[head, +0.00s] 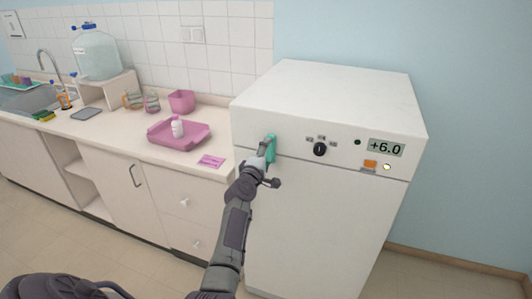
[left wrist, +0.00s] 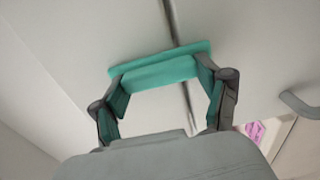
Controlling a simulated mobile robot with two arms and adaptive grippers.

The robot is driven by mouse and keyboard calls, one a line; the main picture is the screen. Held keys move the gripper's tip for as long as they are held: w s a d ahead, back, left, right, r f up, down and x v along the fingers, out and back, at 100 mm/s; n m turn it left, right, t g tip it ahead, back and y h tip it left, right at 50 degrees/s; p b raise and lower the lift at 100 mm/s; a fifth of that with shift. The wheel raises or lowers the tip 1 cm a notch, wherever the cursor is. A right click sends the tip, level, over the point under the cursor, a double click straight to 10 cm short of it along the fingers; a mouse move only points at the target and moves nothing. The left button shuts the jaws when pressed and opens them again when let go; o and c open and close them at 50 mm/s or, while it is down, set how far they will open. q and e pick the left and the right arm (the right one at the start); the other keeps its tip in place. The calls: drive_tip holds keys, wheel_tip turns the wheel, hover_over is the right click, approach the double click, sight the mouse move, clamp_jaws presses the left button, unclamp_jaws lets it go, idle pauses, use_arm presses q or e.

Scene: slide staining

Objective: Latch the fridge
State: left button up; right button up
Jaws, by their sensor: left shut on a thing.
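The white fridge (head: 320,215) stands right of the counter. Its door looks flush with the body, below a narrow seam under the control panel. A teal handle (head: 271,147) sits upright at the upper left of the front, across the seam. My left gripper (head: 266,150) is shut on this handle; the left wrist view shows the teal handle (left wrist: 155,73) between the two fingers. A small orange latch (head: 370,163) with a metal plate sits at the upper right of the front, under the display, with a white round piece (head: 387,167) beside it. My right gripper is not in view.
The panel carries a black knob (head: 320,149) and a display (head: 386,148) reading +6.0. The counter (head: 125,140) at left holds a pink tray (head: 165,139) with a white bottle (head: 177,127), a pink cup (head: 181,101) and a water jug (head: 96,56). Floor is clear right of the fridge.

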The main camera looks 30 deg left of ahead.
use_arm(q)
drive_tip(key=shift+w+r, duration=0.15)
drive_tip(key=shift+r, duration=0.4)
drive_tip(key=o, duration=1.1)
drive_tip(key=shift+w+f, duration=0.15)
drive_tip(key=shift+w, duration=0.05)
drive_tip(key=shift+o, duration=0.3)
drive_tip(key=shift+w+f, duration=0.15)
drive_tip(key=shift+f, duration=0.2)
drive_tip(key=v, duration=1.2)
